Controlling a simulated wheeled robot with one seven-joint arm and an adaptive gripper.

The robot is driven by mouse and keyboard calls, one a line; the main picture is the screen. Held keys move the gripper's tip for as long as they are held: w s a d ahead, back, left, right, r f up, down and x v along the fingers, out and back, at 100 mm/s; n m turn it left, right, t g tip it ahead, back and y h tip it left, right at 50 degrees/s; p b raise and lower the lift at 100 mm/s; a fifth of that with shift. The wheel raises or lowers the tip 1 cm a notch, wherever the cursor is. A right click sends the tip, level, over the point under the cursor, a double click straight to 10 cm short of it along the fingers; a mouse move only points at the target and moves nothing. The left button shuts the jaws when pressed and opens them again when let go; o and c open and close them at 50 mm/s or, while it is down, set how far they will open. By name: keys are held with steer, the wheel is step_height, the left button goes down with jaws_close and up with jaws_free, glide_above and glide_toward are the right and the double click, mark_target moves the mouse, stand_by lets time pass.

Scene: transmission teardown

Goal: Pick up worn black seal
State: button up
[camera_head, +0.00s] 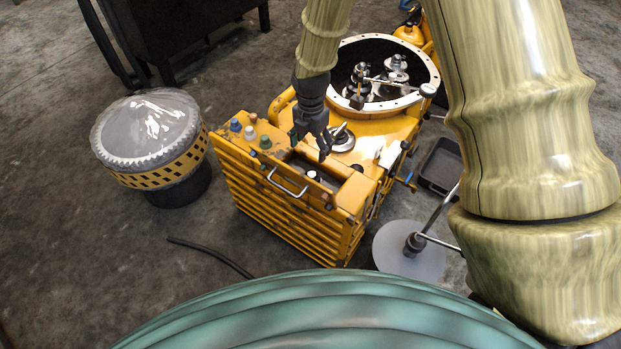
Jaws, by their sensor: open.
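My gripper (311,143) is dark grey and hangs from my arm above the yellow transmission housing (389,128). Its fingers are apart and point down near the open recess (335,172) in the top of the yellow cabinet. I see nothing held between them. A small pale, round-topped part (312,175) shows in the recess, below the fingers. A round metal part with a dark rim (343,139) sits just right of the gripper. I cannot tell which dark piece is the worn black seal; the gripper and shadow hide part of the recess.
The yellow ribbed cabinet (285,212) has coloured knobs and a handle. A large open round casing (430,75) with gears stands behind. A grey-topped drum (147,130) is at left, a black tray (440,167) at right, and a round stand base (408,254) in front.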

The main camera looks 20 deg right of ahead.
steer(key=b, duration=0.3)
glide_above(312, 174)
step_height(312, 174, down, 4)
steer(key=f, duration=0.5)
steer(key=shift+s+a+b, duration=0.25)
steer(key=shift+s+b, duration=0.05)
steer(key=shift+s, duration=0.1)
steer(key=f, duration=0.4)
steer(key=shift+w+d+f+b, duration=0.15)
steer(key=shift+w+d+b, duration=0.05)
steer(key=shift+w+b, duration=0.2)
steer(key=shift+f, duration=0.65)
steer(key=c, duration=1)
